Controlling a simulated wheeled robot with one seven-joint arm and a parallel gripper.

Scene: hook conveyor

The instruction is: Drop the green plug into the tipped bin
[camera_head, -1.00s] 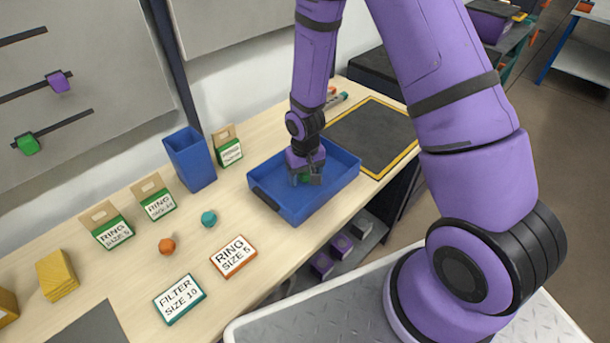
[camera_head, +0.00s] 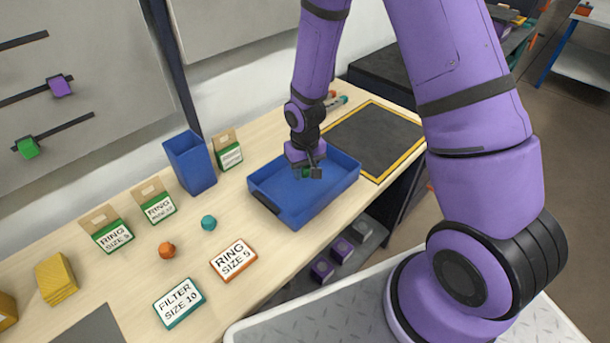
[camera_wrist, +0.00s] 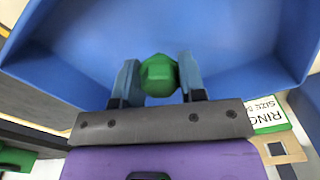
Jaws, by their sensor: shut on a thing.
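The green plug (camera_wrist: 158,75) is held between the two fingers of my gripper (camera_wrist: 160,80) in the wrist view. The blue bin's inside (camera_wrist: 240,35) fills most of the wrist view behind the plug. I see no contact between plug and bin floor, but cannot tell the height. A second, taller blue bin (camera_head: 190,162) stands at the wall, its open mouth upward and slanted.
Boxes with green labels (camera_head: 229,155) stand near the tall bin. An orange ball (camera_head: 167,250), a teal ball (camera_head: 209,222) and flat labelled boxes (camera_head: 233,260) lie left of the shallow bin. A dark mat with a yellow edge (camera_head: 372,140) lies right of it.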

